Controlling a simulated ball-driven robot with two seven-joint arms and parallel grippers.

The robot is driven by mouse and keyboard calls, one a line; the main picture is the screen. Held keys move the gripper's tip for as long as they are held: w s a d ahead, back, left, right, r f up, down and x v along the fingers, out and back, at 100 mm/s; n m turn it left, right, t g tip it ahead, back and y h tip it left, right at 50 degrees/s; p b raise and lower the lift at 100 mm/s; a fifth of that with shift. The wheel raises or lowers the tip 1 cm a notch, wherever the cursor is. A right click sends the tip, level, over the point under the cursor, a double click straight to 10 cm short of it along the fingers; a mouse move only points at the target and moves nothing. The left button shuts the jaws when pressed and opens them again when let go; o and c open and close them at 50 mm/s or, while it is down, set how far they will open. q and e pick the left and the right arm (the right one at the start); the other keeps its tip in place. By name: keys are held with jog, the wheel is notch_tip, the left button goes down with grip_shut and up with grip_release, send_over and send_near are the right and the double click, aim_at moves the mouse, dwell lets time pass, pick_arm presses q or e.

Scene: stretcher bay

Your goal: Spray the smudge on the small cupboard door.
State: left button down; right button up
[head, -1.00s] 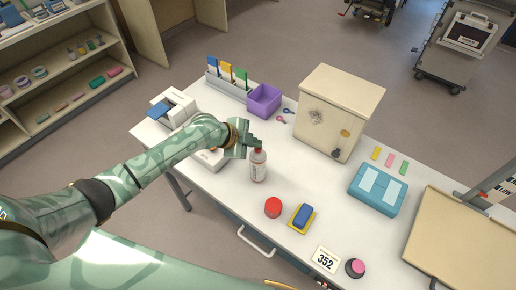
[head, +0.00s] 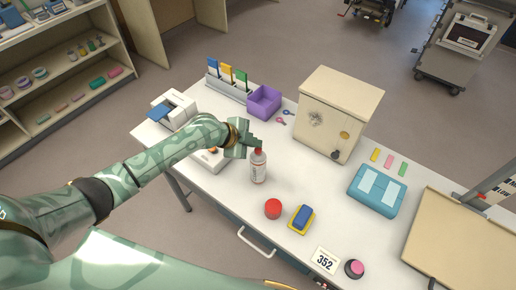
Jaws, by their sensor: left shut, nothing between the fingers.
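The small cupboard (head: 338,112) is a cream box standing on the white table, its door facing front left. A grey smudge (head: 316,118) is on the upper left part of the door. A spray bottle (head: 258,167), clear-white with a red top, stands upright on the table in front of the cupboard. My left gripper (head: 254,146) is shut at the bottle's red top, from the left; I cannot tell whether it touches. The gripper partly hides the top of the bottle. My right gripper is not in view.
A blue case (head: 377,190) is on the right. A purple bin (head: 264,101) stands behind. The table between bottle and cupboard is clear.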

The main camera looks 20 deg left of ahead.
pick_arm(q)
notch_tip(320, 180, up, 6)
jog(key=p, duration=0.5)
dwell(0.4)
dwell(0.4)
